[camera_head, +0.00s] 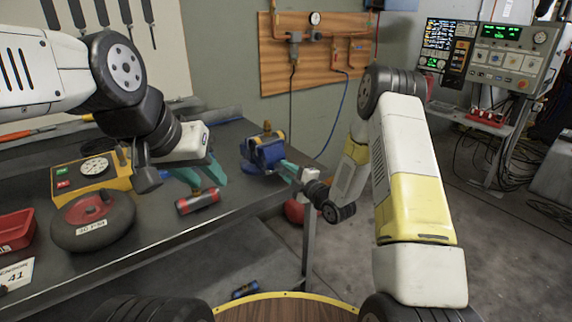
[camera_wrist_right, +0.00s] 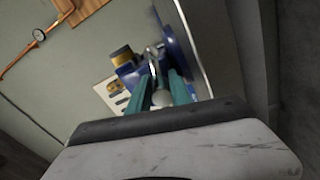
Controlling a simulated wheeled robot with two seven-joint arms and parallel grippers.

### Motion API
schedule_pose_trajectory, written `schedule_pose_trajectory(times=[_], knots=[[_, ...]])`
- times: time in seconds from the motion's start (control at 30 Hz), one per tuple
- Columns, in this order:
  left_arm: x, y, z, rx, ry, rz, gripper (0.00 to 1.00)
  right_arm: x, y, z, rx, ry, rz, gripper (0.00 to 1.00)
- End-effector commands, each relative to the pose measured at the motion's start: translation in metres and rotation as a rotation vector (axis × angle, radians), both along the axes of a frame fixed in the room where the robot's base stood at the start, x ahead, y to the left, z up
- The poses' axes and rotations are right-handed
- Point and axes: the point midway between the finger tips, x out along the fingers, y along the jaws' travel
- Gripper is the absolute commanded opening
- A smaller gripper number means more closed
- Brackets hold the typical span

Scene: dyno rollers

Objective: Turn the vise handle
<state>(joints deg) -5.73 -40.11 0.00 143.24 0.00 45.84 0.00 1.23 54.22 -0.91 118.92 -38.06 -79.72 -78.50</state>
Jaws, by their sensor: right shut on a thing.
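The blue vise (camera_head: 262,152) stands on the grey workbench near its right end, with a yellowish part on top. It also shows in the right wrist view (camera_wrist_right: 132,72). The vise handle's pale round end (camera_wrist_right: 161,98) sits between the fingers of my right gripper (camera_wrist_right: 164,90). That gripper, with teal fingers (camera_head: 287,169), is shut on the handle at the vise's right side. My left gripper (camera_head: 204,179) has teal fingers spread apart. It hangs empty over the bench, above and near a red and grey cylinder.
A control panel (camera_head: 510,58) stands at the right. Floor right of the bench is partly clear.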

Motion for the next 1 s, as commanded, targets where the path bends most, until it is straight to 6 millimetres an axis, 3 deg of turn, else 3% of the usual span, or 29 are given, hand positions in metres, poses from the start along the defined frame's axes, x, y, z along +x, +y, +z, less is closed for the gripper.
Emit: schedule_pose_trajectory(times=[1.0], knots=[[0.0, 0.0, 0.0, 0.0, 0.0, 0.0, 0.36, -0.006, 0.0047, -0.0113, 0.782, 0.572, -0.004, 0.0]])
